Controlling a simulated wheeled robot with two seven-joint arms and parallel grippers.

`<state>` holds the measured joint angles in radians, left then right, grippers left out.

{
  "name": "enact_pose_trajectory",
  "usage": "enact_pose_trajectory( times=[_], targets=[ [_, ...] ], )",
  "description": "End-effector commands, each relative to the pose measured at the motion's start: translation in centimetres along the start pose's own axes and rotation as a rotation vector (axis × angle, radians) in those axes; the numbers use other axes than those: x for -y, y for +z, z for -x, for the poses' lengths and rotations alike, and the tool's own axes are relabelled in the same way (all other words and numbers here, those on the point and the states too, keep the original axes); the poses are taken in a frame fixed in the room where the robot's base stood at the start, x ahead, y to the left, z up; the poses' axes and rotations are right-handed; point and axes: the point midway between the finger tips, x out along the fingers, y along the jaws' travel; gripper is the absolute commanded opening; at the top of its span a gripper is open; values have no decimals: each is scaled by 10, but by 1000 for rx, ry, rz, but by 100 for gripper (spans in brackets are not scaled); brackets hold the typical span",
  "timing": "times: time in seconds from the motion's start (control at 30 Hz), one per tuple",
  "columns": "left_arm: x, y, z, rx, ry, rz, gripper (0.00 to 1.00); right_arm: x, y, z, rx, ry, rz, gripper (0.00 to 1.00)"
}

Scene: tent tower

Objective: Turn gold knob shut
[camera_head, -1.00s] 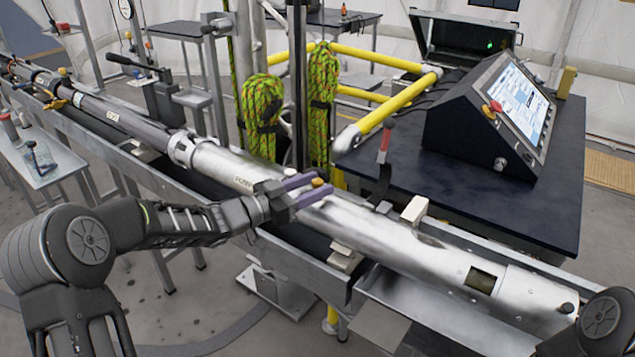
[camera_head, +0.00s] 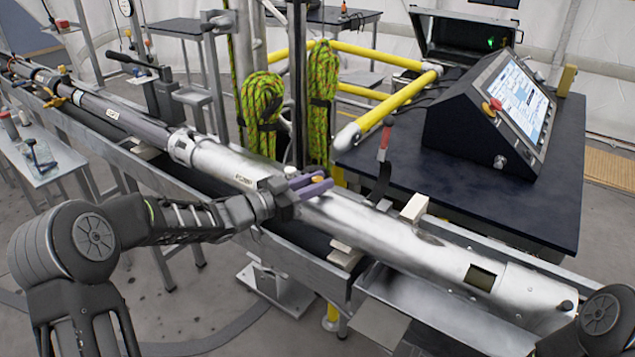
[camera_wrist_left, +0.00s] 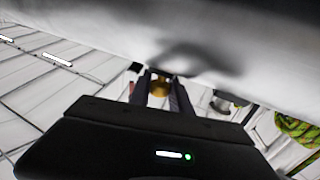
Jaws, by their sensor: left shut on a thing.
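The gold knob (camera_head: 317,179) sits on the silver cylinder (camera_head: 385,237), which lies lengthwise in a metal trough. My left gripper (camera_head: 314,184) reaches in from the left, its purple fingers on either side of the knob and shut on it. In the left wrist view the gold knob (camera_wrist_left: 160,87) shows between the two dark fingers (camera_wrist_left: 160,92), below the pale cylinder surface. Part of the knob is hidden by the fingers. My right gripper is not in view.
A black control console (camera_head: 490,112) with a screen stands on a dark table (camera_head: 450,190) at right. Yellow rails (camera_head: 385,112) and hanging green ropes (camera_head: 262,112) stand behind the cylinder. Pale blocks (camera_head: 414,208) sit beside the cylinder. A small side table (camera_head: 50,165) is at left.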

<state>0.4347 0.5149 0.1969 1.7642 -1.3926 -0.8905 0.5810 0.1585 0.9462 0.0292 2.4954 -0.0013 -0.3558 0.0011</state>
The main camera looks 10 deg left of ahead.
Motion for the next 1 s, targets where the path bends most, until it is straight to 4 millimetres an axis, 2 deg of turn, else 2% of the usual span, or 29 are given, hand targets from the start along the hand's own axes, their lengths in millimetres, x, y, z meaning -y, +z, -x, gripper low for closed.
enact_pose_trajectory(
  times=[0.27,0.5,0.7,0.97,1.0],
  targets=[
    [0,-2,0,-1,8,-1,0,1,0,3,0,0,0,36],
    [2,-6,-1,-5,153,-2,0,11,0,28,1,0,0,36],
    [1,-3,0,-3,260,-2,0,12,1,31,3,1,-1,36],
    [1,-1,0,-2,267,-1,0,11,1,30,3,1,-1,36],
    [1,-1,0,-2,267,-1,25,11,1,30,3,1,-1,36]
  ],
)
